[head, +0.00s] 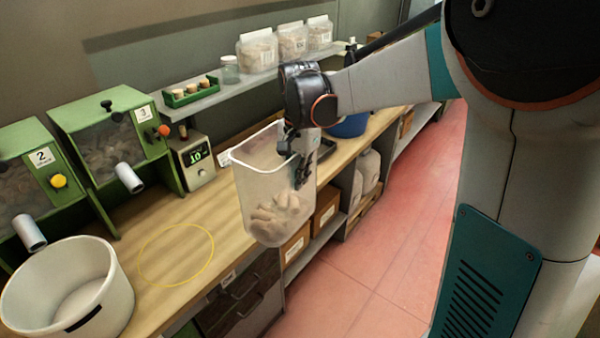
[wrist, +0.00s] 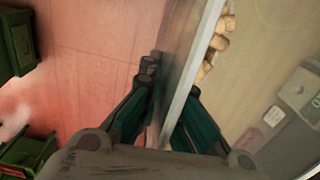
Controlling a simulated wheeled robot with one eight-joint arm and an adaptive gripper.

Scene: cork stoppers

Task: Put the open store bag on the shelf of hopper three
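Hopper three (head: 110,135) is a green hopper with a clear front, a "3" label and a grey spout, on the bench at left. My gripper (head: 303,172) is shut on the right wall of a clear plastic bin (head: 245,185) with corks in its bottom. The bin is held at the bench's front edge, slightly tilted. The wrist view shows the bin wall (wrist: 189,75) between my fingers (wrist: 165,125) and corks beyond. Clear labelled bags of corks (head: 258,50) stand on the wall shelf (head: 225,90). Pale bags (head: 367,172) sit under the bench. I cannot tell which is the open store bag.
Hopper two (head: 30,180) stands left of hopper three. A white tub (head: 112,290) is at the bench's near end, beside a yellow ring (head: 178,255) on bare wood. A scale (head: 195,160) and a blue bowl (head: 348,125) are farther along. The red floor (head: 390,250) is clear.

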